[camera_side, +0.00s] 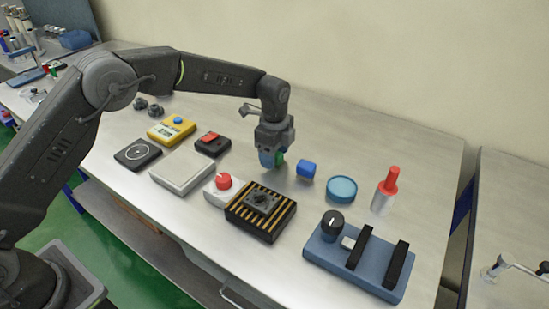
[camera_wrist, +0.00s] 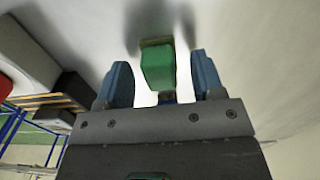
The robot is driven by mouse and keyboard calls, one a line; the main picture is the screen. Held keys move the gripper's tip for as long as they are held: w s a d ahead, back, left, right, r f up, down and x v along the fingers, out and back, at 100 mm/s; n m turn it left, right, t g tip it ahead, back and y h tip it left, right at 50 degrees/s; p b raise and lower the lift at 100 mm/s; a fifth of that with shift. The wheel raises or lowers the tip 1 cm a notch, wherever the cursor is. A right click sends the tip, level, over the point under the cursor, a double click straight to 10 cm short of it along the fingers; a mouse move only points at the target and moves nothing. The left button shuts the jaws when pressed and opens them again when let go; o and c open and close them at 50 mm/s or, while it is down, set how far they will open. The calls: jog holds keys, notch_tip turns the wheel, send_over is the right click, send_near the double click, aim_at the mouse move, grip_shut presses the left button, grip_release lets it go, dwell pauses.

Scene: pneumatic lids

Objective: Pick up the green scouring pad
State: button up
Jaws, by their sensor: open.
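The green scouring pad (camera_wrist: 158,70) shows in the wrist view as a small green block with a brownish edge at its far end. It lies between the two blue fingers of my gripper (camera_wrist: 161,75), with a visible gap on each side. The fingers are open. Most of the pad is hidden by the gripper in the side view, so I cannot tell whether it touches the table.
A blue block (camera_side: 306,170) and a round blue lid (camera_side: 342,188) lie to the right. A black striped box (camera_side: 260,212) and a red-knobbed white box (camera_side: 223,188) stand in front. A red-topped white cylinder (camera_side: 385,190) and a blue fixture (camera_side: 357,262) stand further right. The table behind is clear.

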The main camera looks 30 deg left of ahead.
jog(key=shift+f, duration=0.25)
jog(key=shift+c, duration=0.4)
jog(key=c, duration=0.9)
jog(key=shift+r, duration=0.2)
jog(key=shift+r, duration=0.3)
notch_tip(320, 180, up, 4)
jog(key=shift+a+f, duration=0.15)
jog(key=s+a+r, duration=0.1)
jog(key=a+r, duration=0.1)
jog(key=a, duration=0.1)
jog(key=s+a+r, duration=0.1)
jog(key=a+r, duration=0.1)
jog(key=a, duration=0.2)
jog(key=s+a+r, duration=0.1)
jog(key=a+r, duration=0.1)
jog(key=a, duration=0.2)
jog(key=shift+r, duration=0.2)
